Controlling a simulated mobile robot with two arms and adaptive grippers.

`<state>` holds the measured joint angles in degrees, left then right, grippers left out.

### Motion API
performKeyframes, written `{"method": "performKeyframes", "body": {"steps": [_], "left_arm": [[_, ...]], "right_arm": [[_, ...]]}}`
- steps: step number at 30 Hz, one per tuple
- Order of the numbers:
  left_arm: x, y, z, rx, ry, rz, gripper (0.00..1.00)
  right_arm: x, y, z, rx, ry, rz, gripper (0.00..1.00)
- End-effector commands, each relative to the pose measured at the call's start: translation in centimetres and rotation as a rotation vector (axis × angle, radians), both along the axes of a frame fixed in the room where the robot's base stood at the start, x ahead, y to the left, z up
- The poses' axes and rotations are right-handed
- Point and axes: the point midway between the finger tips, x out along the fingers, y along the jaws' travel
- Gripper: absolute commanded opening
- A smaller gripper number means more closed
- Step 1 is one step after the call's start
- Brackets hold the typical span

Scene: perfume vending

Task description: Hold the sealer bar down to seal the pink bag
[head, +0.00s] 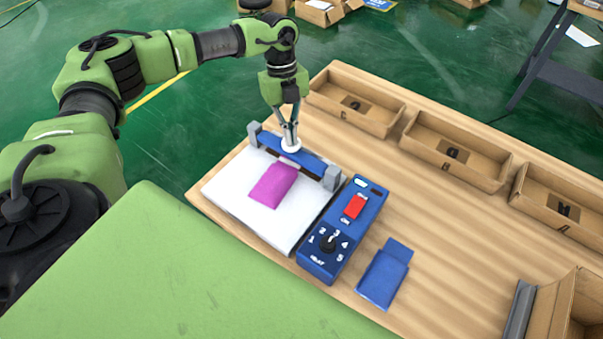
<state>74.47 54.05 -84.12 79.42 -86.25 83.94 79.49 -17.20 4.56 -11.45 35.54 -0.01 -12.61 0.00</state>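The pink bag (272,186) lies flat on the white plate (232,196) of the sealer, its far end at the bar. The blue sealer bar (311,162) lies low across the far edge of the plate, between two grey end blocks. My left gripper (290,143) points straight down at the middle of the bar, its fingertips at a white round knob there. The fingers look close together; whether they grip the knob is too small to tell. The blue control box (343,232) with a red switch and a dial stands at the plate's right side. My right gripper is not in view.
A blue bag (384,275) lies on the wooden table right of the control box. Open cardboard trays (452,151) line the table's far side. A cardboard box (568,305) stands at the lower right. The table's middle right is clear.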

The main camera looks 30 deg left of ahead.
Motion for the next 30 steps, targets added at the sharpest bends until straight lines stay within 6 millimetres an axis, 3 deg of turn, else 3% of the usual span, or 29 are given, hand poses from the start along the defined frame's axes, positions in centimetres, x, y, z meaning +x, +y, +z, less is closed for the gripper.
{"method": "performKeyframes", "body": {"steps": [21, 30], "left_arm": [[0.1, 0.0, 6.2, 0.000, -0.004, 0.002, 0.00], [0.1, 0.0, 6.4, 0.000, -0.004, 0.002, 0.00]], "right_arm": [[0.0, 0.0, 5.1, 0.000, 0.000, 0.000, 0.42], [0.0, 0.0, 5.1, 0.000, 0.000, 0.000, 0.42]]}}
